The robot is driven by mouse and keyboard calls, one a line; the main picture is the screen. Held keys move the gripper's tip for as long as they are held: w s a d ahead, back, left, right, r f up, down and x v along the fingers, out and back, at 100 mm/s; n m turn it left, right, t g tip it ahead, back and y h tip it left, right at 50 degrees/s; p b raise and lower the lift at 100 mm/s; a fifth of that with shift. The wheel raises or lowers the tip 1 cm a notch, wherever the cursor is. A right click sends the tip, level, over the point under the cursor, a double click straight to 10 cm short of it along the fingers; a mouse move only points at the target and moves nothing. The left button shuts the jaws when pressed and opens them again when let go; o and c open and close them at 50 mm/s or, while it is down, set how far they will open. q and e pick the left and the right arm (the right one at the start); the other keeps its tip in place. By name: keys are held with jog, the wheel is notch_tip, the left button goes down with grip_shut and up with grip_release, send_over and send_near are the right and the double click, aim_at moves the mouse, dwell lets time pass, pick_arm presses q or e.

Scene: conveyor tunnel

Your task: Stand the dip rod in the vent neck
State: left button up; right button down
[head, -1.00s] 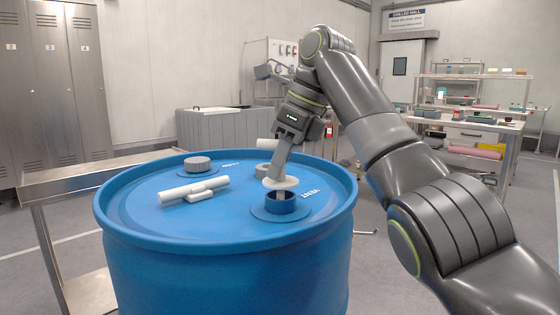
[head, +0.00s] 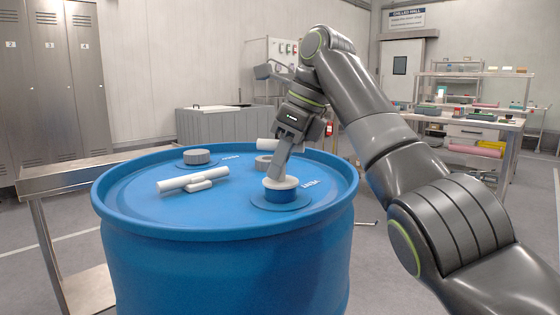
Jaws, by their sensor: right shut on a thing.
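The blue drum (head: 225,275) stands in front of me with the blue vent neck (head: 281,197) on the right of its lid, beside the VENT lettering. My right gripper (head: 278,174) is above the neck, shut on the dip rod (head: 284,184). The rod's pale round collar sits down at the rim of the neck, with no clear gap between them. The rod below the collar is hidden inside the neck. The top of the rod is hidden by the fingers. My left gripper is not in view.
A steel table (head: 70,179) stands at the left. The drum has a raised rim.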

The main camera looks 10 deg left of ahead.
jog(key=c, duration=1.3)
grip_release()
